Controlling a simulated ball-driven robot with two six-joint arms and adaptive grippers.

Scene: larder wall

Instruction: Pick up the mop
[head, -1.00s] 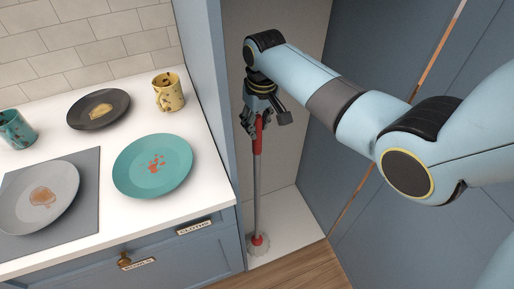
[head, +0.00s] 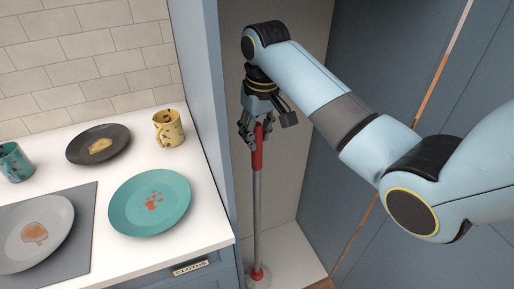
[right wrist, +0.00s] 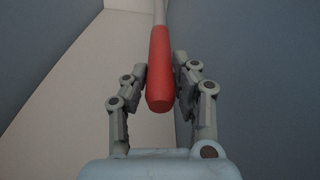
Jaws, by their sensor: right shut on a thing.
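The mop (head: 257,205) stands upright in the tall narrow cupboard, with a red grip at the top, a grey pole and a red collar above a pale head at the bottom. The head is partly cut off by the picture's lower edge. My right gripper (head: 251,132) is at the top of the red grip and is shut on it. In the right wrist view the red grip (right wrist: 160,70) lies between the two fingers of the right gripper (right wrist: 161,85). My left gripper is not in view.
The cupboard's side panel (head: 206,90) is close on the left and a blue wall on the right. The white counter (head: 90,250) holds a teal plate (head: 150,203), a dark plate (head: 98,143), a grey plate (head: 35,235), a yellow mug (head: 169,129) and a teal mug (head: 14,162).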

